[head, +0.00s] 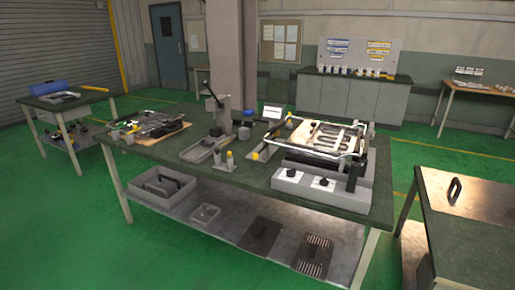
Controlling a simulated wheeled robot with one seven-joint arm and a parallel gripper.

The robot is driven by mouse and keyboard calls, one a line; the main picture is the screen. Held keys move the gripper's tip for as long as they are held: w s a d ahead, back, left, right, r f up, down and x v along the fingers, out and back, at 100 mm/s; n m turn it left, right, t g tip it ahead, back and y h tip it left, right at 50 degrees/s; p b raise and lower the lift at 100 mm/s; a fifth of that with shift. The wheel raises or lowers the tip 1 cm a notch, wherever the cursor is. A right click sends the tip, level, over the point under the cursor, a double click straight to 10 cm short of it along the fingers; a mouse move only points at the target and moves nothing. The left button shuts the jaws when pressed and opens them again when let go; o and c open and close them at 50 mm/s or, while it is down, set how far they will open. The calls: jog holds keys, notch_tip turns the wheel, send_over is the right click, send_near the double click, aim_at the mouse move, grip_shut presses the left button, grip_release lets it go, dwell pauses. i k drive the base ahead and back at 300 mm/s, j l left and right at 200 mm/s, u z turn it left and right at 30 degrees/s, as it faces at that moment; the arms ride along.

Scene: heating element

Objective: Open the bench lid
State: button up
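A bench (425,240) with dark green edges stands at the lower right, cut off by the picture's edge. Its top carries a brownish, shiny metal panel (485,200), which looks like the bench lid and lies flat. A black loop handle (455,188) stands up from the panel near its left side. The right part of the panel and the bench's inside are hidden or out of view. My gripper is not in view.
A long green workbench (240,180) fills the middle, holding a heating-element fixture (322,140), with trays and grilles on its lower shelf. A narrow strip of green floor (385,255) separates it from the right bench. Open floor (425,157) lies behind.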

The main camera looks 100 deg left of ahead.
aim_at(337, 145)
jog(key=u, duration=2.95)
